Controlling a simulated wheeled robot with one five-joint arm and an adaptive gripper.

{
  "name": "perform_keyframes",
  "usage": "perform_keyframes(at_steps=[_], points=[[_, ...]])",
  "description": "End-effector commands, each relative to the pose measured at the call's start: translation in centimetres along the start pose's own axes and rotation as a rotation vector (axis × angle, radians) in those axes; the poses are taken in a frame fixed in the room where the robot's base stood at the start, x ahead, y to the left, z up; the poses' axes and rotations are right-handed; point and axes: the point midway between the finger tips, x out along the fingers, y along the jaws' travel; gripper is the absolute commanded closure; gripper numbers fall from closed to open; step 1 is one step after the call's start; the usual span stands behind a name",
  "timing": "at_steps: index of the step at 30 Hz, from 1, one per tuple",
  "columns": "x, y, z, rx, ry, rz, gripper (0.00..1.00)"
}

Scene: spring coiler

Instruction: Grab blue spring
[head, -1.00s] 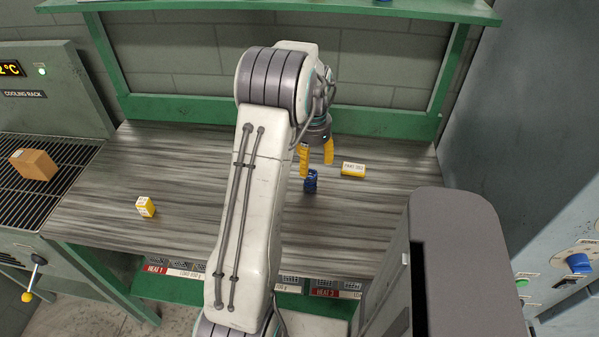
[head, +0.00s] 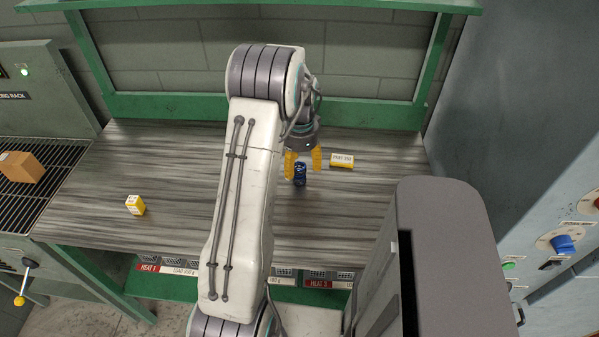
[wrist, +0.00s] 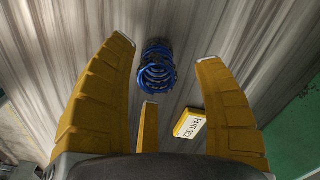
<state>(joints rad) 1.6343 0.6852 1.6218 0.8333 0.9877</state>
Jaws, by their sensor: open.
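The blue spring (head: 300,174) stands on the striped wooden bench (head: 180,150). In the wrist view the spring (wrist: 157,68) shows its coils from above, ahead of and between the yellow fingers. My gripper (head: 303,164) is open, with yellow fingers close around the spring's upper part in the head view; I cannot tell whether they touch it. The wrist view shows the open gripper (wrist: 165,72) with nothing held.
A yellow labelled block (head: 342,161) lies just right of the gripper; it also shows in the wrist view (wrist: 190,124). Another yellow block (head: 135,205) stands at the left. A cardboard-coloured box (head: 22,167) sits on the cooling rack (head: 55,185). A green shelf frame (head: 385,113) bounds the back.

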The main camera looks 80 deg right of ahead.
Motion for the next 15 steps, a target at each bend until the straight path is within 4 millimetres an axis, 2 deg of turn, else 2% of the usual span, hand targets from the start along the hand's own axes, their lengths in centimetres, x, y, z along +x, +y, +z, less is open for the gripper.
perform_keyframes(at_steps=[6,15], points=[[2.6,0.3,0.1,0.0,-0.002,0.003,0.38],[3.7,0.2,0.1,-0.001,0.0,0.001,0.38]])
